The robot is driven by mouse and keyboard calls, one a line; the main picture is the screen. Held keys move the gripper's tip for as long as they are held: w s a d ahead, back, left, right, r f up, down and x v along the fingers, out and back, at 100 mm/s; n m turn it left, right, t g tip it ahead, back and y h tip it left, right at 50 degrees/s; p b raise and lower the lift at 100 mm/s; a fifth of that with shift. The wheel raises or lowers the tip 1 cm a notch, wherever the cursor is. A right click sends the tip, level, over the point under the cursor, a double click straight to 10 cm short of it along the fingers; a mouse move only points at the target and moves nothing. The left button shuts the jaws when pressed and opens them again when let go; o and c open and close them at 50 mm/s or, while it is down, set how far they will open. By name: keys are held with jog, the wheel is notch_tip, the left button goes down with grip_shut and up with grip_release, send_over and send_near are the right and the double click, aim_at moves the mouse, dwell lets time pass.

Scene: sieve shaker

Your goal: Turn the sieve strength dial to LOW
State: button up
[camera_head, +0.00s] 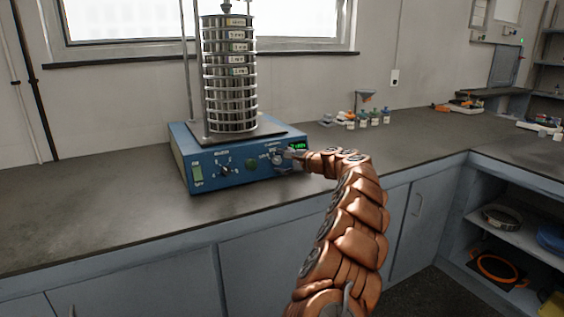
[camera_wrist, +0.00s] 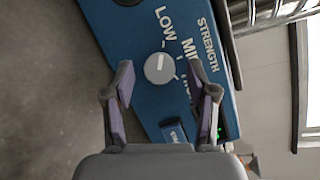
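The strength dial is a round light-grey knob (camera_wrist: 159,68) on the blue front panel of the sieve shaker (camera_head: 235,166). In the wrist view the panel appears turned, with STRENGTH, LOW and MID printed beside the knob; a further label is partly hidden by a finger. A faint line crosses the knob's face, but I cannot tell surely which mark it points to. My gripper (camera_wrist: 162,88) is open, its two fingers apart on either side of the knob, with no clear contact. In the head view my gripper (camera_head: 291,153) is at the panel's right part, by the dial.
A stack of metal sieves (camera_head: 230,75) stands on the shaker between upright rods. The shaker sits on a dark countertop (camera_head: 90,215). Small bottles (camera_head: 364,118) stand further right against the wall. A lit green display (camera_head: 298,146) is beside my gripper.

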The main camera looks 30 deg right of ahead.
jog(key=v, duration=1.2)
dwell(0.4)
dwell(0.4)
